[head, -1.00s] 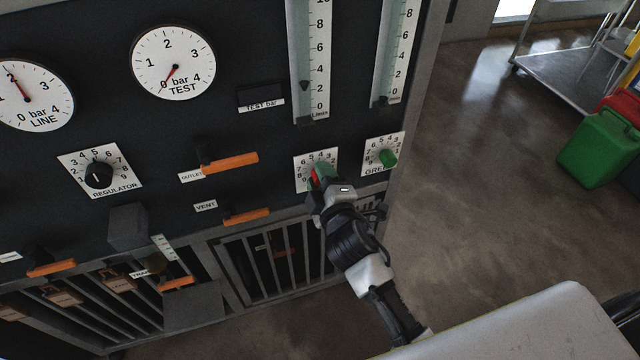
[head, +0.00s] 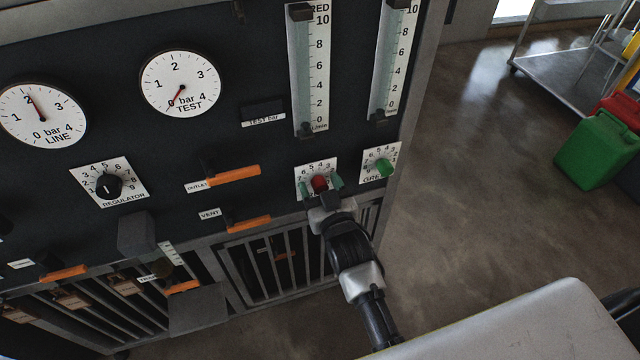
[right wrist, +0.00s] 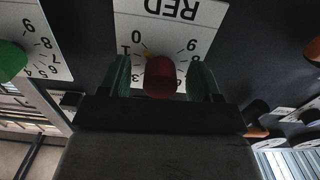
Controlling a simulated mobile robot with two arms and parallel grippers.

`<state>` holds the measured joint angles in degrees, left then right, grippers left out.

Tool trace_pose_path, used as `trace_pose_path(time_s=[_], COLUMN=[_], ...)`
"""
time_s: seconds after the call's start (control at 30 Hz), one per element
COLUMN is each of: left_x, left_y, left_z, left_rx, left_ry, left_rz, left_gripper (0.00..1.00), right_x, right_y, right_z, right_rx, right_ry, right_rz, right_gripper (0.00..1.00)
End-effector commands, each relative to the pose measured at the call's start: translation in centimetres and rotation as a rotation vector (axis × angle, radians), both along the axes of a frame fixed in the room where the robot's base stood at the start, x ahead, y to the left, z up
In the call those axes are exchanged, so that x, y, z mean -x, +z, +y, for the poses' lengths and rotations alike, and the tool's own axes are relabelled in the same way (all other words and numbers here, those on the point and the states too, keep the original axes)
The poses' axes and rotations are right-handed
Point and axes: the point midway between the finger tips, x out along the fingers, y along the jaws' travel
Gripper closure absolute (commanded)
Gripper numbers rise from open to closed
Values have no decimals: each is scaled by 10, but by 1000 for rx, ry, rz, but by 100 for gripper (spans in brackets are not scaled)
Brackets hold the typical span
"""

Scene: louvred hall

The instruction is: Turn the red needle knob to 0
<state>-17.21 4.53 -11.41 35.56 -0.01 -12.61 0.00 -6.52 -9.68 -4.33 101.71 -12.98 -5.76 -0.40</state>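The red needle knob (head: 320,183) sits on a white numbered dial plate (head: 304,178) on the dark panel. In the right wrist view the knob (right wrist: 160,77) shows near the middle, below the upside-down word RED. A small yellow mark at its base points up-left, toward the 0 and close to the 1; the exact reading is hard to tell. My right gripper (head: 321,186) is at the knob. Its green-padded fingers (right wrist: 160,78) stand on both sides with a visible gap to the knob, so it is open. My left gripper is not in view.
The green knob (head: 384,168) is close on the right. Orange outlet (head: 234,175) and vent (head: 249,223) levers stick out to the left. The red flow tube (head: 308,75) stands above the dial. Open floor (head: 470,190) lies right of the panel.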

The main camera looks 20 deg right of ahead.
Motion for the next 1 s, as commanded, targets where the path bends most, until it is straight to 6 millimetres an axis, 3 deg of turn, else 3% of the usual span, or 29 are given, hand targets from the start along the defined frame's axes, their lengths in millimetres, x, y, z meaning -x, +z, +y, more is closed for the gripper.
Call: trace_pose_path(time_s=[0.23, 0.73, 1.0], left_x=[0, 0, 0], left_y=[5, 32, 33], left_z=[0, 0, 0], left_rx=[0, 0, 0], left_ry=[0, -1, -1], left_rz=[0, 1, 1], left_gripper=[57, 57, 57], right_x=[5, 63, 70], right_y=[1, 2, 0], right_z=[0, -2, -2], right_rx=[1, 1, 2], right_ry=[1, 1, 1], right_rz=[1, 2, -1], right_gripper=[36, 36, 36])
